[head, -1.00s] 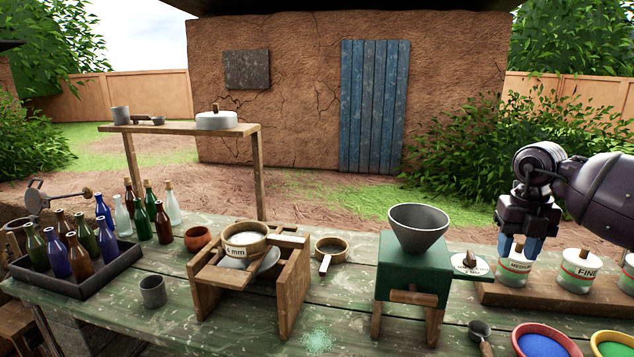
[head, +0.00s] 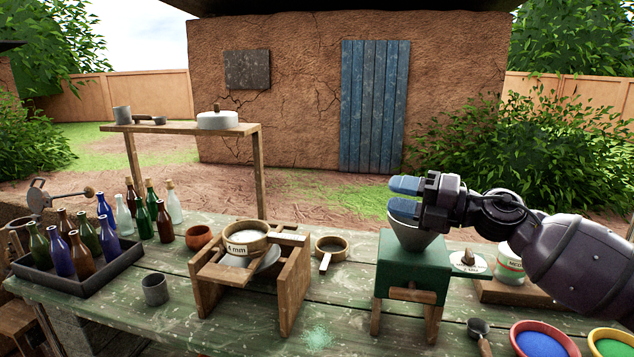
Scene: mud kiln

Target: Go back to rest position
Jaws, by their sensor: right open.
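My right gripper (head: 405,196) is in the head view, above and in front of the grey funnel (head: 413,236) of the green mill (head: 410,266). Its blue fingertips point left and are parted, with nothing between them. My right arm comes in from the right edge and covers part of the jar row. My left gripper is not in view.
A wooden stand holds a sieve (head: 246,237) marked mm. A dark tray (head: 80,278) of bottles is at the left, near a grey cup (head: 155,289). A jar (head: 510,262) and bowls of blue (head: 541,343) and green powder (head: 612,346) are at the right.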

